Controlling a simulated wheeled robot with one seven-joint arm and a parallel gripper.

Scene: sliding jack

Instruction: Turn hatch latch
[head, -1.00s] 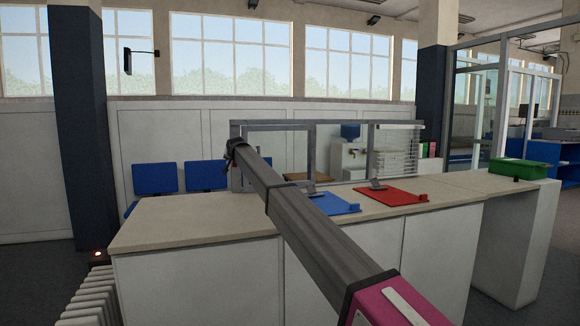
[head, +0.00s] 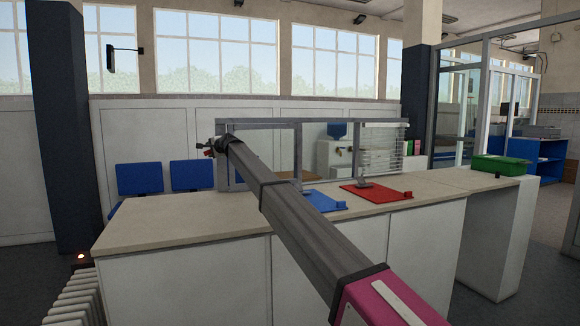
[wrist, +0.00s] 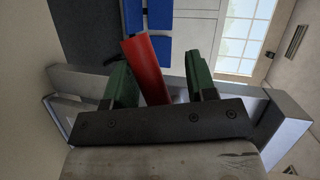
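A red handle (wrist: 147,68), which looks like the hatch latch, stands between my fingers in the wrist view, slightly tilted. My gripper (wrist: 160,80) has two dark green fingers set apart on either side of it. The handle is nearer the left finger, with a clear gap to the right finger; I cannot tell whether it touches the left one. In the head view my gripper (head: 212,148) is at the left end of the grey hatch frame (head: 262,124), and only a small bit of red shows there. My arm hides part of the frame.
The counter (head: 170,222) carries a blue board (head: 318,201), a red board (head: 365,192) and a green bin (head: 502,165) at the right. Blue chairs (head: 140,178) stand behind it. A dark column (head: 62,120) is at the left. The counter's left top is clear.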

